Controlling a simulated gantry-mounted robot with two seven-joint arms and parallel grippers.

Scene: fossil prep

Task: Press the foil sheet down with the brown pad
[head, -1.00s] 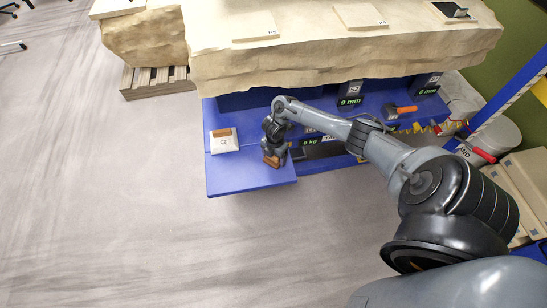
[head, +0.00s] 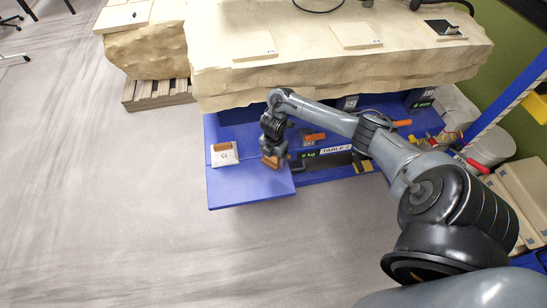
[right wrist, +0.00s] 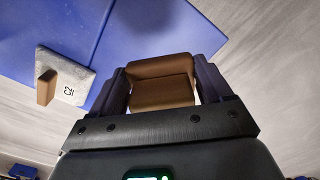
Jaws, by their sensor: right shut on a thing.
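My right gripper (head: 271,156) is shut on the brown pad (head: 270,163), above or at the right part of the blue tabletop; I cannot tell if the pad touches it. In the right wrist view the brown pad (right wrist: 161,88) sits between the two dark fingers of the gripper (right wrist: 163,78). I cannot make out a sheet that is clearly foil. A pale labelled slab (head: 225,158) with a brown block on its far edge lies to the left of the gripper. It also shows in the right wrist view (right wrist: 70,78). My left gripper is out of view.
The blue table (head: 245,190) is bare in front of the pale slab. A large sand-coloured rock block (head: 300,78) stands behind it. An orange-handled tool (head: 314,137) and a small display reading 0 kg (head: 308,154) lie right of the gripper. Open floor is at left.

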